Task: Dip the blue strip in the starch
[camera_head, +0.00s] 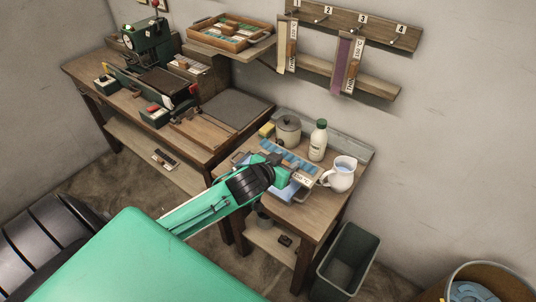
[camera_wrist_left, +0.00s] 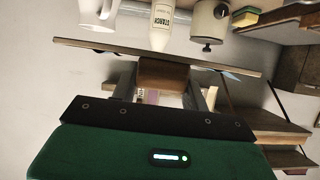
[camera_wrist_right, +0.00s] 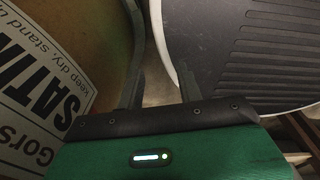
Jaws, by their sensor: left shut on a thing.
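My left gripper (camera_head: 275,172) reaches over the small side table (camera_head: 325,206). In the left wrist view it is shut on a brown wooden block (camera_wrist_left: 165,74). Blue pieces in a row (camera_head: 292,161) lie just beyond the gripper, probably the blue strip; whether they join the held block is hidden. A pale blue tray (camera_head: 287,192) shows partly under the gripper, beside a white tag (camera_head: 303,180). The white starch bottle (camera_head: 318,142) stands behind; its label reads in the left wrist view (camera_wrist_left: 161,27). My right gripper (camera_wrist_right: 160,92) is open and empty, outside the head view.
A white jug (camera_head: 341,174), a lidded pot (camera_head: 288,130) and a yellow sponge (camera_head: 266,130) stand on the side table. A dark bin (camera_head: 346,258) is on the floor. A purple strip (camera_head: 343,62) hangs on the wall rack. A winding machine (camera_head: 146,42) is at the far left.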

